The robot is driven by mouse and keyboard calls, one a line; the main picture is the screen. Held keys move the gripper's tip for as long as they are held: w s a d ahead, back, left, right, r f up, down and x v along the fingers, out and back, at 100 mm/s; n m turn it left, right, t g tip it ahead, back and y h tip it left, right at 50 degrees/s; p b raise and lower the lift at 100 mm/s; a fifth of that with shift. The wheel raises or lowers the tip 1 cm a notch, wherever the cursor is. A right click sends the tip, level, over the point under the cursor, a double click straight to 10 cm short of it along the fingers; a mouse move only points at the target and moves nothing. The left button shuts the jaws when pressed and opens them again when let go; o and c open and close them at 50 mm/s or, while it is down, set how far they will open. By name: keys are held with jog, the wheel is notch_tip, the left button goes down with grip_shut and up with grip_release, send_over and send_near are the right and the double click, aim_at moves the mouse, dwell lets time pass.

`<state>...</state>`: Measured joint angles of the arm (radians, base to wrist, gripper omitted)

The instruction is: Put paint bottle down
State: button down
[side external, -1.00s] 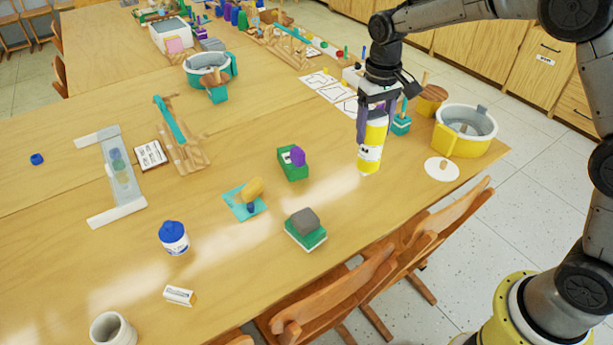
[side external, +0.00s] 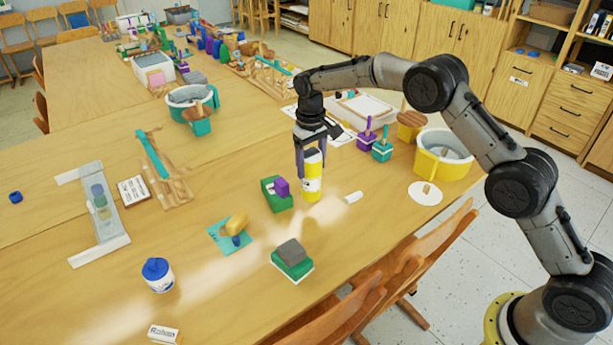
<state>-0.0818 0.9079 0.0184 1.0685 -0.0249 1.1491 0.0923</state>
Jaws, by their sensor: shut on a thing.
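The yellow paint bottle (side external: 312,183) has a white label and a pale upper part. It is upright at the middle right of the table (side external: 350,240). My gripper (side external: 311,160) points down from above and is shut on the bottle's upper part, one finger on each side. The bottle's base is at or very near the table top; I cannot tell whether it touches. The green block with a purple piece (side external: 277,193) is just left of the bottle.
A small white cylinder (side external: 354,197) lies to the right of the bottle. A green block with a grey top (side external: 292,259) is in front. A yellow tub (side external: 428,165) and purple and teal pots (side external: 382,150) stand at the right. Bare table lies between the bottle and the front edge.

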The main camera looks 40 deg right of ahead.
aim_at(307, 177)
jog(key=shift+w+f, duration=0.8)
jog(key=shift+f, duration=0.05)
jog(key=shift+w+f, duration=0.15)
jog(key=shift+f, duration=1.45)
grip_release()
jog(key=shift+f, duration=0.25)
